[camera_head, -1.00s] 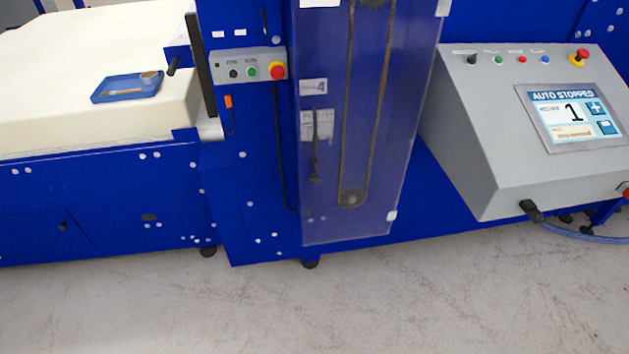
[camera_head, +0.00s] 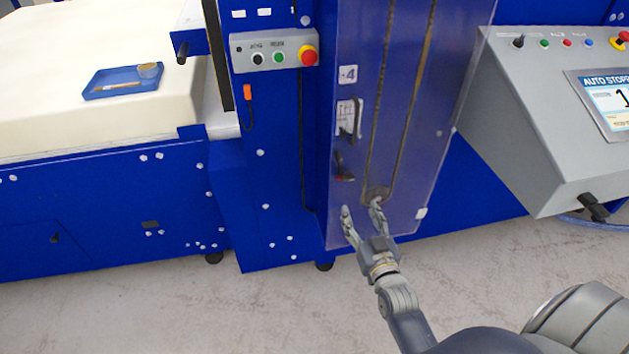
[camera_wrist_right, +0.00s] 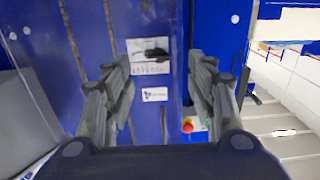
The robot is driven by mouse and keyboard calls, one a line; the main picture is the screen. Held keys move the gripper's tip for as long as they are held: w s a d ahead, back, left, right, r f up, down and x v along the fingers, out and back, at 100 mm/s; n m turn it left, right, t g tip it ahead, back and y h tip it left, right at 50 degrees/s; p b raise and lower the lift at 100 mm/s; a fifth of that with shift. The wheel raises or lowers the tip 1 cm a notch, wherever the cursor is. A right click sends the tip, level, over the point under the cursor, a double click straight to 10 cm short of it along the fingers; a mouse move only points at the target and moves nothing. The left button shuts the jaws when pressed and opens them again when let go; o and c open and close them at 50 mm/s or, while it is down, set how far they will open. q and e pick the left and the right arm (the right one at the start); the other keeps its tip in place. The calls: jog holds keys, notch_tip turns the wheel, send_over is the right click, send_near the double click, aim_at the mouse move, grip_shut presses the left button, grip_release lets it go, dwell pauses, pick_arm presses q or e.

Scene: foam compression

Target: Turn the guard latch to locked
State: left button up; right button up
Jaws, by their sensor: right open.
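The guard latch (camera_head: 350,127) is a small dark handle on a pale label plate, on the translucent guard door (camera_head: 410,150) of the blue machine. Below it on the door is another small dark fitting (camera_head: 343,174) with a red spot. My right gripper (camera_head: 361,206) is open and empty, its fingers pointing up below the latch, apart from it in the picture. In the right wrist view the latch (camera_wrist_right: 156,52) shows between the two open fingers (camera_wrist_right: 159,66), dark against its label. I cannot tell which position the latch is in. My left gripper is not in view.
A small control box (camera_head: 275,50) with a red button is left of the door. A grey console (camera_head: 530,120) with a screen reading AUTO STOPPED stands right. A foam block (camera_head: 60,120) bearing a blue tray (camera_head: 105,93) lies left. The floor in front is clear.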

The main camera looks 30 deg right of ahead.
aim_at(349, 180)
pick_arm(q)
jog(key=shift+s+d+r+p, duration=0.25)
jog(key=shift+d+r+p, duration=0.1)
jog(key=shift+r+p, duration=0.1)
pick_arm(e)
jog(key=x, duration=0.3)
jog(key=r+x, duration=0.1)
jog(key=x, duration=0.7)
jog(key=shift+d+r, duration=0.15)
jog(key=shift+r, duration=0.15)
jog(key=shift+c, duration=0.3)
jog(key=c, duration=1)
